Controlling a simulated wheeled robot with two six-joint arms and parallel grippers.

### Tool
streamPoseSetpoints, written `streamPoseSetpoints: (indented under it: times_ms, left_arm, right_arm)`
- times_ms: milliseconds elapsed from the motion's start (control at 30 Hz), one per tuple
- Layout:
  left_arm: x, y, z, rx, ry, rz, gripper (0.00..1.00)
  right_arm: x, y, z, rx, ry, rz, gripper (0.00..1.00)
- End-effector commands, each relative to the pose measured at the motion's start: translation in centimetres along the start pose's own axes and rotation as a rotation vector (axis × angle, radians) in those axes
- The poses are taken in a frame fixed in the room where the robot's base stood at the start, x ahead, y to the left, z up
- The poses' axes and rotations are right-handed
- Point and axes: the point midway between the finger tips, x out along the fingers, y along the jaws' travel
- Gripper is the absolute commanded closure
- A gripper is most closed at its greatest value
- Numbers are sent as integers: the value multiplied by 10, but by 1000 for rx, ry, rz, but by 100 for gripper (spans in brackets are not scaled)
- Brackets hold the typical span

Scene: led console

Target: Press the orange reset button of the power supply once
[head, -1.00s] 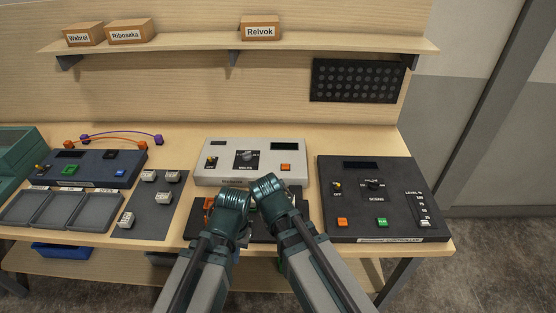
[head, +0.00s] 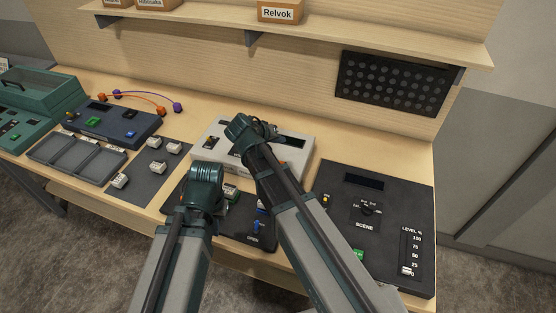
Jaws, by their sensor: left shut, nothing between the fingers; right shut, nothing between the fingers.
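The power supply appears to be the pale grey box (head: 300,155) in the middle of the bench, with a dark display at its back right. My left gripper (head: 205,180) is over the dark panel (head: 262,243) in front of the box, fingers hidden behind the wrist, also shut and empty. I cannot tell whether either touches anything.
A black scene console (head: 390,245) with a slider stands to the right. A dark blue device (head: 130,120), grey trays (head: 75,158) and small blocks on a dark mat (head: 150,170) are to the left. A shelf (head: 330,42) with boxes runs above the back.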

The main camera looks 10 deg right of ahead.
Motion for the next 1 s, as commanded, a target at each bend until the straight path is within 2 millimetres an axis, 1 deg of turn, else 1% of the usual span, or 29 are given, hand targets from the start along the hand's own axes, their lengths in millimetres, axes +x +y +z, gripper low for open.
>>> streamPoseSetpoints:
  times_ms: [367,567,767,1000]
  left_arm:
    - [1,0,0,0,0,0,100]
    - [10,1,-1,0,0,0,100]
    - [31,3,-2,-1,0,0,100]
    - [64,6,-4,-2,0,0,100]
  right_arm:
    - [1,0,0,1,1,0,100]
    - [7,-5,5,0,0,0,100]
    - [22,-16,16,0,0,0,100]
    - [45,-33,33,0,0,0,100]
